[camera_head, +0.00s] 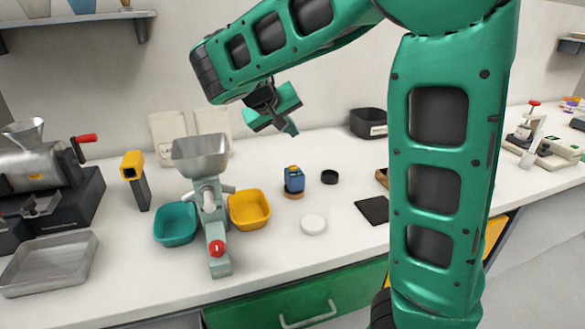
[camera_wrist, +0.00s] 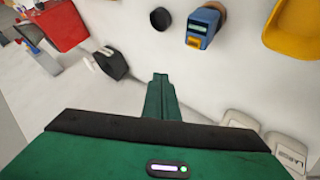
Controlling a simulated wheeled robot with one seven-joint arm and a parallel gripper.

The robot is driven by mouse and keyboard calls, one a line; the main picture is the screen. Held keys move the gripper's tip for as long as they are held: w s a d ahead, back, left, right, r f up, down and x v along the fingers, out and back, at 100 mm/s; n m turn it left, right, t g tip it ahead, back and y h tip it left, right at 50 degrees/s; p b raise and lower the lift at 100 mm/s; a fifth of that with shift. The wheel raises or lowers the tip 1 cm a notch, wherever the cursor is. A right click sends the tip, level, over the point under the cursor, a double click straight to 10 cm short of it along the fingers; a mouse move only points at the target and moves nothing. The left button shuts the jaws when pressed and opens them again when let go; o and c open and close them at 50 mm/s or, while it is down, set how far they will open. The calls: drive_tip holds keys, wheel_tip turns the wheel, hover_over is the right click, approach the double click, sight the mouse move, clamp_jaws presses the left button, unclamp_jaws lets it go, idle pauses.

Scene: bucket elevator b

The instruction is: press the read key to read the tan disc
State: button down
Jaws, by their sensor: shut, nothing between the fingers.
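A small blue reader (camera_head: 294,180) stands on the counter on top of the tan disc (camera_head: 294,195), whose edge shows below it. In the wrist view the blue reader (camera_wrist: 203,24) has a pale display and a yellow-orange patch (camera_wrist: 194,42) that may be the read key. The tan disc (camera_wrist: 217,8) shows partly behind it there. My gripper (camera_head: 293,133) is shut and empty, in the air above and behind the reader. In the wrist view its closed fingertips (camera_wrist: 160,77) are apart from the reader.
A black disc (camera_head: 329,177) and a white disc (camera_head: 313,224) lie near the reader. A yellow bin (camera_head: 250,222), teal bin (camera_head: 175,239) and grey hopper device (camera_head: 213,192) stand to the left. A black pad (camera_head: 373,211) lies to the right. A dark bin (camera_head: 368,124) stands behind.

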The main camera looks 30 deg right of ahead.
sight(291, 168)
drive_tip(key=shift+f, duration=3.9)
drive_tip(key=shift+f, duration=0.1)
drive_tip(key=shift+f, duration=0.2)
drive_tip(key=shift+f, duration=0.45)
drive_tip(key=shift+r, duration=0.85)
drive_tip(key=shift+r, duration=0.1)
drive_tip(key=shift+r, duration=2.45)
